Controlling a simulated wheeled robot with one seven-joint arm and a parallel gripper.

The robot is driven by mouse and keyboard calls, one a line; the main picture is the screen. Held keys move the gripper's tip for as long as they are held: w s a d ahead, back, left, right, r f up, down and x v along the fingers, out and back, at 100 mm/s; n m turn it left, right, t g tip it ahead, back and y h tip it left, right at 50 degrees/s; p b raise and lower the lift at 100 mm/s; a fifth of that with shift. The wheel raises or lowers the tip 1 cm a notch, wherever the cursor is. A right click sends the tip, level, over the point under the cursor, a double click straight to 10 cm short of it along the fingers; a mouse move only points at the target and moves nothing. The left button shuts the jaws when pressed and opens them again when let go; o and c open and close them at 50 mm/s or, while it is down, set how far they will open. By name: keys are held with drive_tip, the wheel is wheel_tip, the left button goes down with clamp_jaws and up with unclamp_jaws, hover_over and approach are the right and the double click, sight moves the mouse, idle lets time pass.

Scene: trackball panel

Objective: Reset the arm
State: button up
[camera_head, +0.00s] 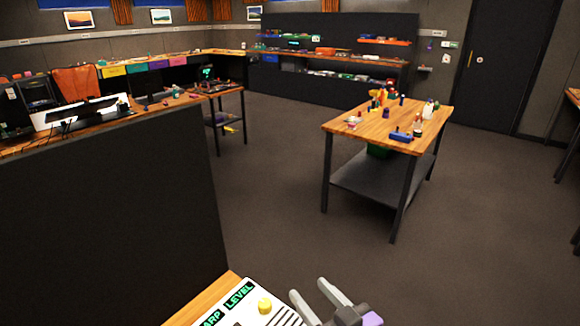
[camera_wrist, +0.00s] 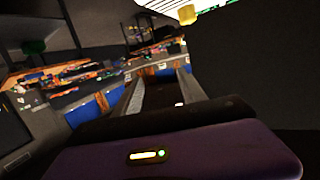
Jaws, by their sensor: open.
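My gripper (camera_head: 316,299) is at the bottom of the head view, just right of a white panel (camera_head: 250,303). Its two grey fingers are spread apart with nothing between them. The panel has green lettering reading "LEVEL", a yellow knob and black stripes, and its lower part is cut off by the frame edge. In the wrist view, my fingers (camera_wrist: 160,88) point away, also apart and empty. The yellow knob (camera_wrist: 188,14) shows at the top of the wrist view, clear of the fingers. No trackball can be made out.
A dark partition (camera_head: 110,215) stands left of the panel. A wooden table (camera_head: 345,127) with small bottles and toys stands at mid-right. Workbenches and shelves (camera_head: 335,55) line the back. Open floor (camera_head: 270,190) lies between.

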drive_tip(key=s+d+f+m+t+h, duration=0.1)
drive_tip(key=s+d+m+t+h, duration=0.35)
drive_tip(key=s+d, duration=0.75)
drive_tip(key=s+d+f+g+h, duration=0.1)
drive_tip(key=s, duration=1.1)
drive_tip(key=s+d+g+h, duration=0.2)
drive_tip(key=s, duration=1)
drive_tip(key=shift+d+f+m, duration=0.25)
drive_tip(key=shift+f+m, duration=0.1)
drive_tip(key=shift+f, duration=0.05)
drive_tip(key=shift+g, duration=0.25)
